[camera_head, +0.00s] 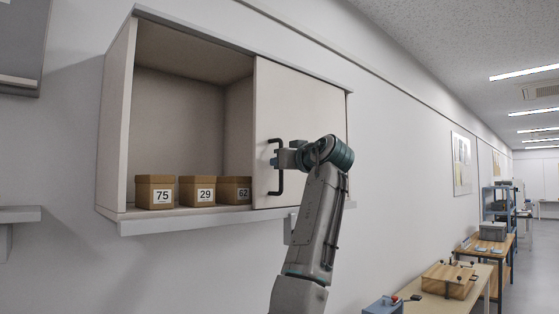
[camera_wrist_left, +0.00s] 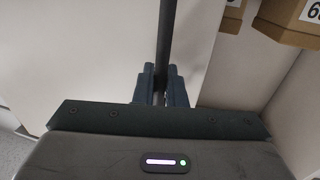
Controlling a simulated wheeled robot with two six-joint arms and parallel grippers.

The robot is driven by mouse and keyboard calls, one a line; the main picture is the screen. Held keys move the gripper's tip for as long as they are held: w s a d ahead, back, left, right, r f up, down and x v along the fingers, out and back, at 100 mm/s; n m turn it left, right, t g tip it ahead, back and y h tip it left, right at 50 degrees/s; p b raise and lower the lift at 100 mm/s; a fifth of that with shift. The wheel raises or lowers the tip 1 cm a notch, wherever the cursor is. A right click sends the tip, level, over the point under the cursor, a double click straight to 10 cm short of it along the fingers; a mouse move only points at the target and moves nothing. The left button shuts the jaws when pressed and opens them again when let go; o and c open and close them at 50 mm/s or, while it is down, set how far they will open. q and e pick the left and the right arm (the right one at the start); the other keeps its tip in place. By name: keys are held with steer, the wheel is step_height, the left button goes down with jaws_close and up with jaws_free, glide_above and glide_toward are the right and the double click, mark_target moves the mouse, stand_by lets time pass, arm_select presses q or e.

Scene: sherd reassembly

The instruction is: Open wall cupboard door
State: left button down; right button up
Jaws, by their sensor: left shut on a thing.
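The wall cupboard (camera_head: 118,130) hangs on the wall, its left half open to view. Its pale door panel (camera_head: 300,105) covers the right half, and the panel also fills the left of the left wrist view (camera_wrist_left: 80,60). A dark upright bar handle (camera_head: 280,185) is fixed near the panel's left edge. My left gripper (camera_head: 277,160) is at the handle, about mid-height. In the left wrist view its two fingers (camera_wrist_left: 160,85) are shut on the handle bar (camera_wrist_left: 164,40), one on each side. My right gripper is in neither view.
Cardboard boxes labelled 75 (camera_head: 155,192), 29 (camera_head: 198,191) and 62 (camera_head: 234,190) stand on the cupboard floor, the last partly behind the door's edge. A wall shelf (camera_head: 20,214) is at the left. Benches with a wooden box (camera_head: 448,281) line the wall at right.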

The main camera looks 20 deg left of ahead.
arm_select(q)
steer(key=c, duration=1.6)
jaws_free()
steer(key=b+v, duration=0.4)
steer(key=v, duration=0.6)
steer(key=shift+s+d, duration=0.3)
steer(key=shift+s, duration=0.05)
